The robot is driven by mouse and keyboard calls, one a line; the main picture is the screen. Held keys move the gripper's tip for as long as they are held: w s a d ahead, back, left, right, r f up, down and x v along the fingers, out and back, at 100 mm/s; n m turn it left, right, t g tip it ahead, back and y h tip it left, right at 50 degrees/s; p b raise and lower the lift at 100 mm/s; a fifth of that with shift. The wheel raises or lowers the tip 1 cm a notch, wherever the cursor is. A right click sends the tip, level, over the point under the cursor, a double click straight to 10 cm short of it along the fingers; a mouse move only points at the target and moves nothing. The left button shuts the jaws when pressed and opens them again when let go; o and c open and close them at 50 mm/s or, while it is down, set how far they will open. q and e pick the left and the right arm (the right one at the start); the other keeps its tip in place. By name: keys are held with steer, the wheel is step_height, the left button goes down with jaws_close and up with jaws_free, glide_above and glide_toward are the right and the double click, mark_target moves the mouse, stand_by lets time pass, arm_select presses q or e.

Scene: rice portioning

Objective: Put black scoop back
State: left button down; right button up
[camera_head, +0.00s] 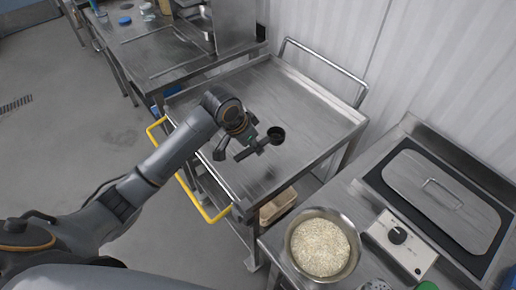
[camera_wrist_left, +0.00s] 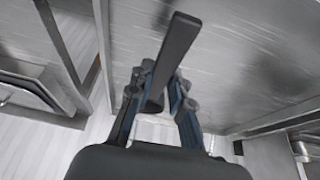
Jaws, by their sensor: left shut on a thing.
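The black scoop (camera_head: 277,134) is over the steel cart top in the head view, its round cup at the right end. My left gripper (camera_head: 254,145) is shut on its handle. In the left wrist view, the dark handle (camera_wrist_left: 177,45) runs up between the two fingers (camera_wrist_left: 160,100). The cup is not clear in that view. I cannot tell whether the scoop touches the cart top or hangs just above it. My right gripper is not in view.
A metal bowl of rice (camera_head: 320,247) stands on the counter at lower right, beside a control box (camera_head: 397,236) and a lidded well (camera_head: 437,190). Another steel table (camera_head: 150,45) stands behind.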

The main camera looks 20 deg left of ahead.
arm_select(q)
steer(key=w+f, duration=0.3)
steer(key=f, duration=0.1)
steer(key=shift+w+a+f+p, duration=0.2)
steer(key=shift+w+f+p, duration=0.1)
steer(key=shift+w+f, duration=0.2)
steer(key=shift+f, duration=0.05)
steer(key=f, duration=0.1)
steer(key=f+p, duration=0.1)
steer(key=f, duration=0.1)
steer(key=shift+w, duration=0.25)
steer(key=shift+f, duration=0.25)
steer(key=shift+a, duration=0.1)
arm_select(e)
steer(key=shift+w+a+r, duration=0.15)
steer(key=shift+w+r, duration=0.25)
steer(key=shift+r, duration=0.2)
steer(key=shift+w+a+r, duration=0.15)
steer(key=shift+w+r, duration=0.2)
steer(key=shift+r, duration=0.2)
arm_select(q)
steer(key=shift+f, duration=0.1)
steer(key=shift+f, duration=0.1)
steer(key=c, duration=1.2)
jaws_free()
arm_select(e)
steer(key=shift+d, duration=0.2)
